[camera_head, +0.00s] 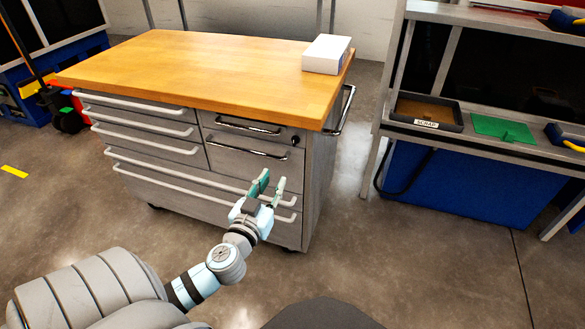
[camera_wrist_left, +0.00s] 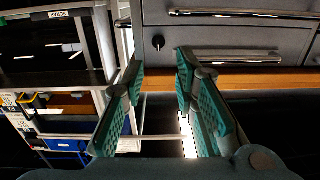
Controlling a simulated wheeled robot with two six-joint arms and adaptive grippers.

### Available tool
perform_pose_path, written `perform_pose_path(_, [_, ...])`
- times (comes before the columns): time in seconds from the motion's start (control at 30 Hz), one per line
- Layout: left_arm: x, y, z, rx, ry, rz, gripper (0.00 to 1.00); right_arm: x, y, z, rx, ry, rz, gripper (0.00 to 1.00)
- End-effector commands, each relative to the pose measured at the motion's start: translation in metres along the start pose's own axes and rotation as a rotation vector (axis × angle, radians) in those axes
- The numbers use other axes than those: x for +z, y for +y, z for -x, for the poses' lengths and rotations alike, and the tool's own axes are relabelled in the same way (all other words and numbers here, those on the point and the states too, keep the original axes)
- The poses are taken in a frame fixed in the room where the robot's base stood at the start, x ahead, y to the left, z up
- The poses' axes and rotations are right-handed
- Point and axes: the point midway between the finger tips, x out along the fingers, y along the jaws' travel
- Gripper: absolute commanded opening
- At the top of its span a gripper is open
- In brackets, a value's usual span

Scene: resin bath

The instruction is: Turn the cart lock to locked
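The cart lock (camera_head: 294,140) is a small dark spot at the right end of the cart's upper short drawer. In the left wrist view the lock (camera_wrist_left: 158,42) is a black knob on the grey drawer front, just beyond the fingertips. Whether it stands at locked cannot be told. The grey cart (camera_head: 318,175) has a wooden top and several drawers. My left gripper (camera_head: 271,184) is open and empty in front of the cart, below the lock in the head view. Its green-padded fingers (camera_wrist_left: 160,75) are spread apart, touching nothing visible. My right gripper is not in view.
A white box (camera_head: 326,54) sits on the wooden top's right corner. A push handle (camera_head: 345,110) sticks out on the cart's right side. A bench with a scrap tray (camera_head: 427,112) and green mat (camera_head: 503,129) stands at right. The floor (camera_head: 420,260) between is clear.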

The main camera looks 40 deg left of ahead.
Motion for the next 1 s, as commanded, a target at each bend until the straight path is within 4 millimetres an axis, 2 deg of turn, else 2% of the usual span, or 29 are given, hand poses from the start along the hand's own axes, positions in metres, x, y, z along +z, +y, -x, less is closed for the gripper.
perform_pose_path(0.07, [-0.011,0.002,-0.006,0.004,0.028,0.016,0.27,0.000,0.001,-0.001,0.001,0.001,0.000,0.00])
perform_pose_path(0.17, [-0.016,0.003,-0.026,0.003,0.029,0.017,0.27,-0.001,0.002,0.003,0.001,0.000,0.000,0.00])
perform_pose_path(0.4, [-0.016,0.004,-0.098,0.005,0.026,0.018,0.27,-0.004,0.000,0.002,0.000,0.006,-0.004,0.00])
perform_pose_path(0.53, [-0.016,0.005,-0.125,0.006,0.024,0.019,0.27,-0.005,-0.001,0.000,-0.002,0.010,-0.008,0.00])
perform_pose_path(0.7, [-0.016,0.005,-0.141,0.007,0.023,0.017,0.27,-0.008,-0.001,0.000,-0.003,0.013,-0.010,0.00])
perform_pose_path(0.97, [-0.016,0.005,-0.143,0.008,0.022,0.017,0.27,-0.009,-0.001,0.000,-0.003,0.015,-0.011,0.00])
perform_pose_path(1.0, [-0.016,0.005,-0.142,0.008,0.022,0.017,0.22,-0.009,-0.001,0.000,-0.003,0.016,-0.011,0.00])
